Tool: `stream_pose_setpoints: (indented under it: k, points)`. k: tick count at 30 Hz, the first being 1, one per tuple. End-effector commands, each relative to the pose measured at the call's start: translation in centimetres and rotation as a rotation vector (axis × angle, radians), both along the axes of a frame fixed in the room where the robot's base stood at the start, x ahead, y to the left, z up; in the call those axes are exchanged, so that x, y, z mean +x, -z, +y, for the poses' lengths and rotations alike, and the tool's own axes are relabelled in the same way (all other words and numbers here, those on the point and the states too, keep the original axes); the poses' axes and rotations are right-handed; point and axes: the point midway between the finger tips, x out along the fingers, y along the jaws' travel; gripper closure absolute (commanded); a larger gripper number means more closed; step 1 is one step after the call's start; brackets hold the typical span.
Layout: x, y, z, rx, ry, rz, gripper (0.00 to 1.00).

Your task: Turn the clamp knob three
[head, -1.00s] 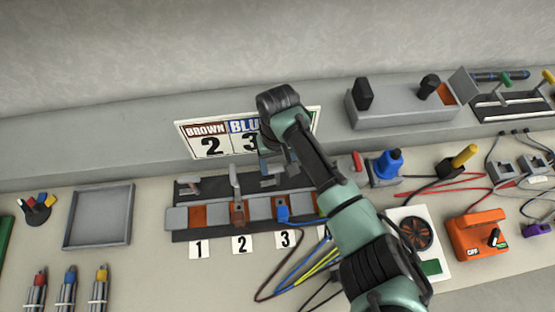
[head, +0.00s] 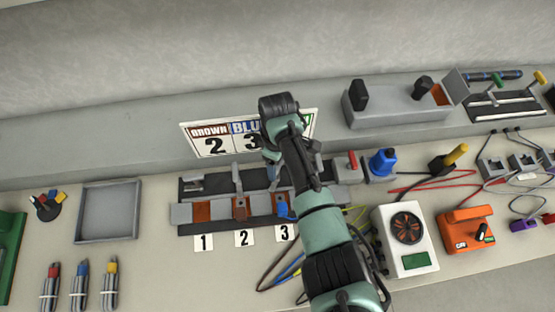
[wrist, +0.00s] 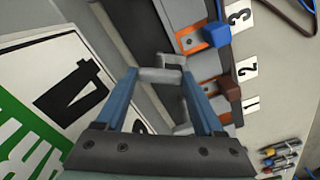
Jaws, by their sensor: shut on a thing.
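The clamp strip (head: 188,229) carries a row of numbered clamps on the bench. The blue block (wrist: 216,35) of clamp three sits beside label 3 (wrist: 238,16); it also shows in the head view (head: 282,206), partly behind my arm. My gripper (wrist: 160,76) points down over the back of the strip, its blue fingers on either side of a light grey bar-like piece, the clamp knob three (wrist: 172,59). It is shut on this knob. In the head view my arm hides the knob and most of the fingers.
A sign board (head: 214,145) stands behind the strip and fills the left of the wrist view (wrist: 50,90), close to my gripper. Brown clamp two (head: 240,207) is left of clamp three. A fan box (head: 418,264) and cables lie to the right.

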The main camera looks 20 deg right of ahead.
Motion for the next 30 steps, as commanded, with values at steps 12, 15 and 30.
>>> stream_pose_setpoints:
  k: [12,15,30]
  points:
    - [0.20,-0.21,0.10,0.002,-0.359,-0.005,0.86]
    - [0.21,-0.21,0.10,0.002,-0.423,-0.007,0.86]
    - [0.25,-0.23,0.11,0.003,-0.565,-0.008,0.86]
